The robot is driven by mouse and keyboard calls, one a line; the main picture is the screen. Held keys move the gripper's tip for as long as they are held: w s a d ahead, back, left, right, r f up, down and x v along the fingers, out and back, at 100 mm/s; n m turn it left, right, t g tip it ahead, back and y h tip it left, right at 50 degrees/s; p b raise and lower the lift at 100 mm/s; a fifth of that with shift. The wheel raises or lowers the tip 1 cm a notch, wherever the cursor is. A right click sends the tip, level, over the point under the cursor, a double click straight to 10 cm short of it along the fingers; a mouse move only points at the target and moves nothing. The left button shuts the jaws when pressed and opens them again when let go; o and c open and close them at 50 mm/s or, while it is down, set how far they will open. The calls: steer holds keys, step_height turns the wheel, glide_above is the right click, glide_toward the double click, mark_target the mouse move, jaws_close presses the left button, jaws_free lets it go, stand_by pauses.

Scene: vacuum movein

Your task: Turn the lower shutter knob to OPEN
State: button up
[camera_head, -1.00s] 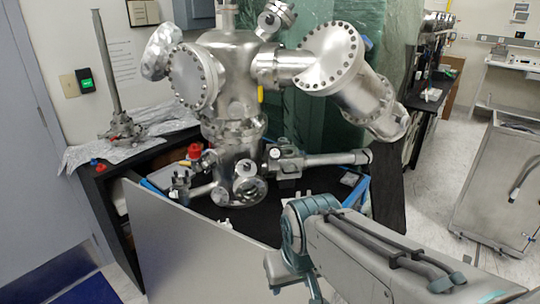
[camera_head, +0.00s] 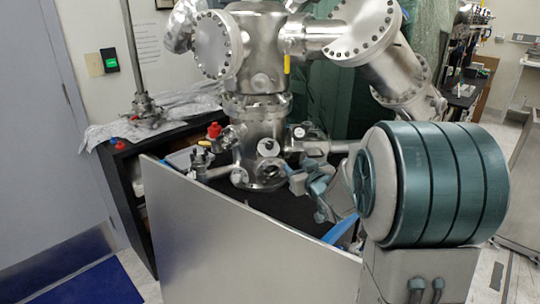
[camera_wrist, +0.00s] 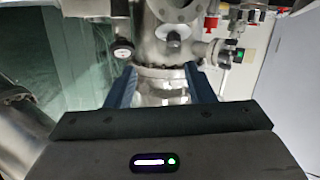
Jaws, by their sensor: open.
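The steel vacuum chamber (camera_head: 262,140) stands on the black bench. A round, pale-faced knob (camera_head: 299,131) sits on its right side; a similar round knob (camera_wrist: 123,50) shows at upper left in the wrist view. No OPEN marking is legible, so I cannot tell for certain which fitting is the lower shutter knob. My gripper (camera_head: 298,182) is beside the chamber's lower right ports, partly hidden by my arm. In the wrist view my gripper (camera_wrist: 162,70) is open, its blue fingers apart with the chamber's lower body seen between them. No held object shows.
Ports with red caps (camera_head: 213,131) stick out left of the column. A slanted grey panel (camera_head: 230,235) stands before the bench. A large angled steel tube (camera_head: 395,75) hangs above right. A foil-covered shelf (camera_head: 150,120) lies left; blue-edged parts lie by my arm.

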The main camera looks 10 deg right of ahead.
mark_target(270, 145)
steer(key=w+a, duration=0.1)
steer(key=w, duration=0.4)
steer(key=w+a+n+t+y, duration=0.1)
steer(key=w+a, duration=0.1)
steer(key=w, duration=0.3)
steer(key=w+a+f+y, duration=0.1)
steer(key=w, duration=0.4)
steer(key=shift+a+p, duration=0.35)
steer(key=c, duration=1)
